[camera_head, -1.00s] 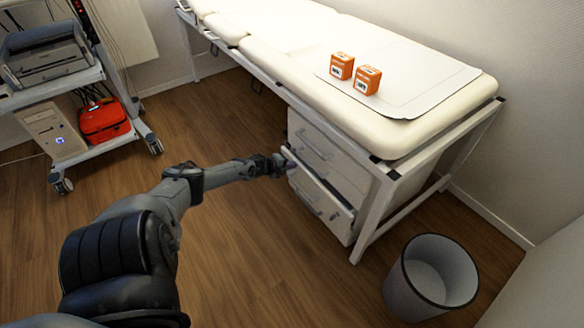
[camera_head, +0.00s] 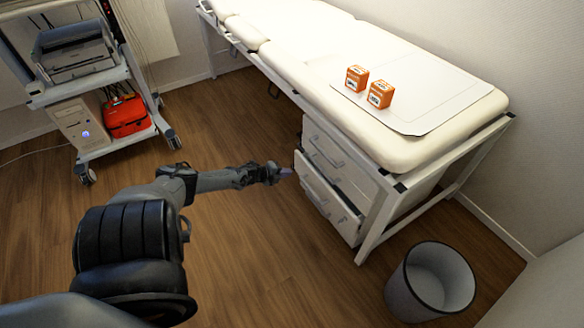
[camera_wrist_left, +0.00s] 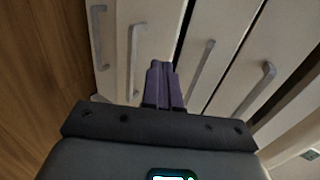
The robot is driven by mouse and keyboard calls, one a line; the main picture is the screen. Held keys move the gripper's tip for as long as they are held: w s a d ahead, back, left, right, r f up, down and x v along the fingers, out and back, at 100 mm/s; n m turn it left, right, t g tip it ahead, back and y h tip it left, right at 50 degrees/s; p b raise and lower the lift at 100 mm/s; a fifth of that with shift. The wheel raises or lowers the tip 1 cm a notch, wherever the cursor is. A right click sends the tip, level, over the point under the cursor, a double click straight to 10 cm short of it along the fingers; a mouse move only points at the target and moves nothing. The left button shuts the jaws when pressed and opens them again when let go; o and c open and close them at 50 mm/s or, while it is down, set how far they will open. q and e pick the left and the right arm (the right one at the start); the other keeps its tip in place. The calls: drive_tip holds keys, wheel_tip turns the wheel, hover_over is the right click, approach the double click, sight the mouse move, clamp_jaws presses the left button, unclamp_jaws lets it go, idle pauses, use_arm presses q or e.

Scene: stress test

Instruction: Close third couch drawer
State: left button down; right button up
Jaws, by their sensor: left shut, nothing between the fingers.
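The padded couch (camera_head: 290,68) has a white drawer unit under its near end. One drawer (camera_head: 322,192) sticks out from the unit, with its left end towards my arm. My left gripper (camera_head: 287,171) is shut and empty, its purple fingertips just left of that drawer's front edge. In the left wrist view the shut purple fingers (camera_wrist_left: 165,85) point at the drawer fronts. Several grey handles show there, one on the drawer front (camera_wrist_left: 155,30) just left of a dark gap. Whether the fingertips touch the drawer cannot be told. My right gripper is not in view.
A grey waste bin (camera_head: 430,283) stands on the floor at the lower right. Two orange boxes (camera_head: 368,86) are on the couch top. A white cart (camera_head: 102,150) with a red bag (camera_head: 127,115) stands at the left. The wooden floor before the drawers is clear.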

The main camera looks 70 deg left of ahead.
use_arm(q)
drive_tip(key=c, duration=1.8)
unclamp_jaws()
drive_tip(key=p+v, duration=0.1)
drive_tip(key=v, duration=0.2)
drive_tip(key=shift+s+d+p, duration=0.1)
drive_tip(key=shift+s+p, duration=0.15)
drive_tip(key=shift+p, duration=0.1)
drive_tip(key=shift+o, duration=1.3)
drive_tip(key=shift+s+d, duration=0.1)
drive_tip(key=shift+s, duration=0.15)
drive_tip(key=shift+o, duration=1.2)
drive_tip(key=shift+m, duration=0.3)
drive_tip(key=shift+o, duration=0.7)
drive_tip(key=shift+w+r+m, duration=0.1)
drive_tip(key=shift+r+m, duration=0.1)
drive_tip(key=shift+m, duration=0.3)
drive_tip(key=w+d+f+n+g+y+b, duration=0.2)
drive_tip(key=w+d+f+n+y+b, duration=0.3)
drive_tip(key=d, duration=0.3)
drive_tip(key=w+d+f+n+g+y+b, duration=0.1)
drive_tip(key=w+d+f+n+y+b, duration=0.1)
drive_tip(key=d+f+n+y, duration=0.35)
drive_tip(key=w+a+f+m+b, duration=0.1)
drive_tip(key=w+a+b, duration=0.5)
drive_tip(key=a+b, duration=0.1)
drive_tip(key=shift+f, duration=0.35)
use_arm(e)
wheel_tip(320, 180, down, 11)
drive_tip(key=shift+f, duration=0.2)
